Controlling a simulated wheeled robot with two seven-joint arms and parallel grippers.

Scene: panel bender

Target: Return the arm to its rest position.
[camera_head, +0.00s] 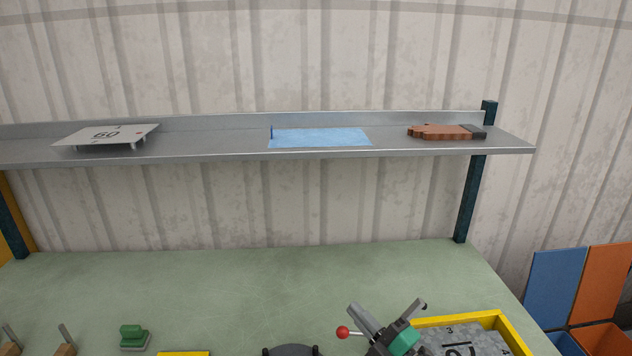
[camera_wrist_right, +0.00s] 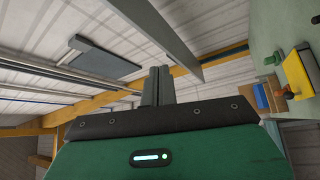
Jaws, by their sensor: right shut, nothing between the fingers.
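My right gripper (camera_head: 357,312) shows at the bottom of the head view, right of the middle, its grey fingers pointing up and left from a green body. In the right wrist view its two fingers (camera_wrist_right: 158,76) stand side by side, shut and empty. A red ball knob (camera_head: 342,332) on a short rod shows close beside the fingers; whether they touch cannot be told. My left gripper is not in view.
A grey shelf (camera_head: 210,148) carries a plate marked 60 (camera_head: 106,134), a blue sheet (camera_head: 320,137) and brown gloves (camera_head: 440,131). Below, the green bench top (camera_head: 240,285) is clear at the back. A yellow-rimmed tray (camera_head: 508,332) lies right of my gripper. Blue (camera_head: 557,285) and orange (camera_head: 608,275) panels stand at right.

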